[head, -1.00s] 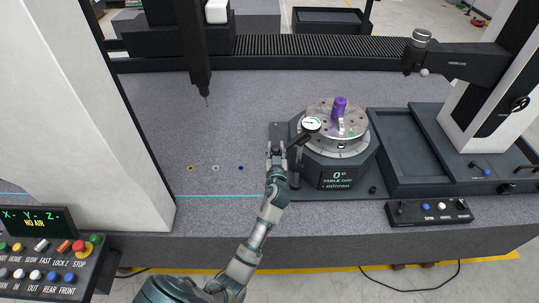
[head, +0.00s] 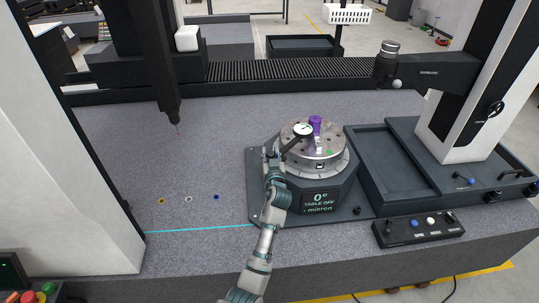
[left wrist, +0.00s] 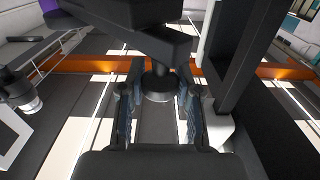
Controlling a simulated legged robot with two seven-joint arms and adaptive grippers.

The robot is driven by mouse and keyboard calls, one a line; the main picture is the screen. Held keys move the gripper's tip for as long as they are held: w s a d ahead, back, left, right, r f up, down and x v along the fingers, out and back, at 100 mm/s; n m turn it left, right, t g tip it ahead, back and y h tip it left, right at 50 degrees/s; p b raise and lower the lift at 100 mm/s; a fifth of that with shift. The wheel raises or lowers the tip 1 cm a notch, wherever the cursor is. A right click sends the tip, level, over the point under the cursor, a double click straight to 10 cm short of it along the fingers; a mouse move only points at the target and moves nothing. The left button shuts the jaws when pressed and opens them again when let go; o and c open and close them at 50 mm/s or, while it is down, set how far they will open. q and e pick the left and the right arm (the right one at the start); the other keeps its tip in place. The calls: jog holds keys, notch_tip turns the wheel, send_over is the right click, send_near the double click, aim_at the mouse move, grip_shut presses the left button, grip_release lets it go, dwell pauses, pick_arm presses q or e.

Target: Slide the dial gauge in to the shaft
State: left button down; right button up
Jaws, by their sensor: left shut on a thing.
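The dial gauge (head: 302,131), with a white round face and a black stem, is over the left side of the round metal turntable (head: 318,152). My left gripper (head: 270,158) is shut on the gauge's black holder, left of the turntable. A purple upright shaft (head: 316,123) stands on the turntable, just behind and right of the dial, which partly covers it. Contact between them cannot be told. In the left wrist view my left gripper (left wrist: 162,108) has a dark round part (left wrist: 160,84) between its fingers. My right gripper is not in view.
The turntable sits on a dark octagonal base (head: 322,195) reading 0°. Dark trays (head: 385,175) and a white column (head: 455,115) stand at right. A button box (head: 418,228) is at front right. The granite left of the base is mostly clear.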

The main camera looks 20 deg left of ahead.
pick_arm(q)
jog(key=c, duration=1.1)
grip_release()
jog(key=shift+d+r, duration=0.15)
jog(key=shift+r, duration=0.15)
jog(key=o, duration=0.3)
jog(key=shift+w+d+f, duration=0.1)
jog(key=shift+w, duration=0.05)
jog(key=shift+o, duration=0.2)
jog(key=v, duration=1.2)
jog(key=shift+f, duration=0.1)
